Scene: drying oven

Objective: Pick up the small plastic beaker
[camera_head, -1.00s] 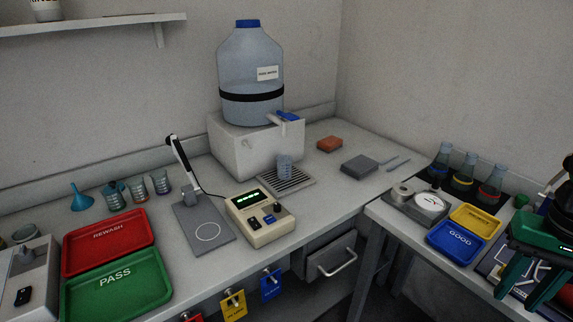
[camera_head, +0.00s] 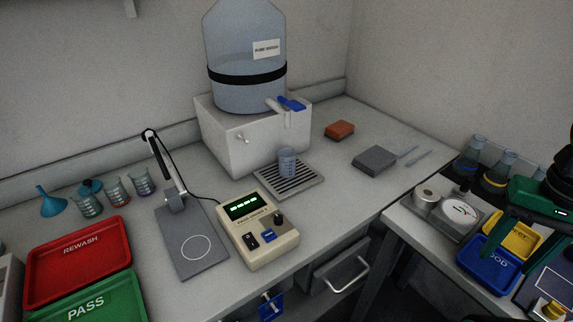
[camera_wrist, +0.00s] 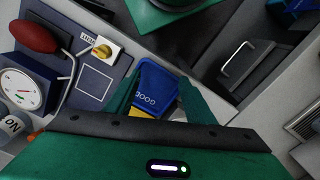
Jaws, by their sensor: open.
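A small clear plastic beaker (camera_head: 287,162) stands upright on a slotted drip tray (camera_head: 300,190) under the blue tap (camera_head: 291,103) of the big water bottle. Several similar small beakers (camera_head: 115,191) with coloured marks stand in a row at the back left. My green gripper (camera_wrist: 160,84) is open and empty in the wrist view, with its fingers over the blue GOOD tray (camera_wrist: 150,100). In the head view my gripper is at the far right, well away from the beaker on the drip tray. The beaker is not visible in the wrist view.
A beige meter (camera_head: 258,230) and a grey stand plate (camera_head: 190,235) are in front of the drip tray. Red REWASH (camera_head: 75,260) and green PASS trays are at left. A grey block (camera_head: 375,160) and an orange sponge (camera_head: 339,130) lie to the right. Flasks (camera_head: 470,160) stand on the right bench.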

